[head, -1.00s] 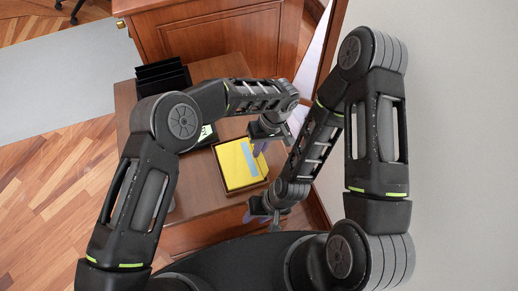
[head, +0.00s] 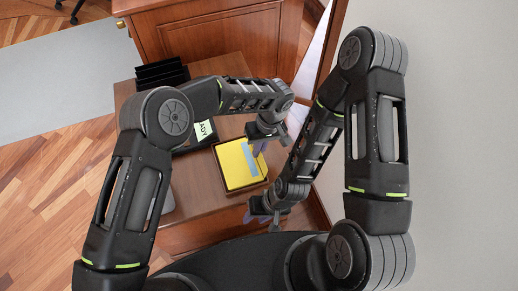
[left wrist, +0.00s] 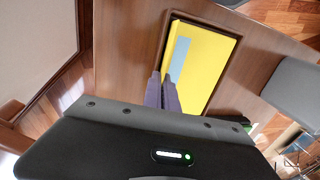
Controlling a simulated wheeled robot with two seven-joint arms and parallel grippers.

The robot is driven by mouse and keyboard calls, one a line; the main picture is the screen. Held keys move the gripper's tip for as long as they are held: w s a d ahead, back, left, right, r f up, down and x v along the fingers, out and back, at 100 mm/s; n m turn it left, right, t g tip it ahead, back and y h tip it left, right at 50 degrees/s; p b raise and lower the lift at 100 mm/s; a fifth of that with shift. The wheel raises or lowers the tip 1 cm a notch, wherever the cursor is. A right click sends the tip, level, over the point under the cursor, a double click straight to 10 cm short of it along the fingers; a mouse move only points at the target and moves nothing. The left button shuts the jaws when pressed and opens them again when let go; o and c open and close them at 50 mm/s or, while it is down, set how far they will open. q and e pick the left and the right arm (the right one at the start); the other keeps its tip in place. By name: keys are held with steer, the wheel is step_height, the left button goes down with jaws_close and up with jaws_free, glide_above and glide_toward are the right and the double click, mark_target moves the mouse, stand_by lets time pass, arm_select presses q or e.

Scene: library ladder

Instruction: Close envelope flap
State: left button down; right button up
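A yellow envelope (head: 238,164) with a blue-grey strip (head: 252,159) lies in a shallow brown tray (head: 228,190) on the desk. In the left wrist view the envelope (left wrist: 207,62) and its strip (left wrist: 179,58) show just beyond my left fingertips. My left gripper (head: 259,148) is over the tray's right side; its purple fingers (left wrist: 162,92) are close together, with nothing seen between them. I cannot tell whether they touch the envelope. My right gripper (head: 249,215) is just in front of the tray's near right corner. Its fingers are too small to read.
A black file rack (head: 162,76) stands at the desk's back left. A green-and-white card (head: 205,129) is partly hidden by my left arm. A wooden cabinet (head: 220,35) stands behind, and a pale wall (head: 450,120) is on the right.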

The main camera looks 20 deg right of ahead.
arm_select(q)
steer(key=shift+a+h+b, duration=0.35)
steer(key=shift+h+b, duration=0.1)
steer(key=shift+h, duration=0.45)
steer(key=shift+a+f+h+b, duration=0.15)
steer(key=shift+a+h+b, duration=0.25)
steer(key=shift+h+b, duration=0.55)
steer(key=shift+a+h+b, duration=0.3)
steer(key=shift+h+b, duration=0.3)
steer(key=shift+h, duration=0.65)
steer(key=shift+s, duration=0.1)
steer(key=c, duration=1.7)
jaws_free()
steer(key=shift+p+v, duration=0.5)
steer(key=shift+v, duration=3.45)
steer(key=shift+s, duration=0.15)
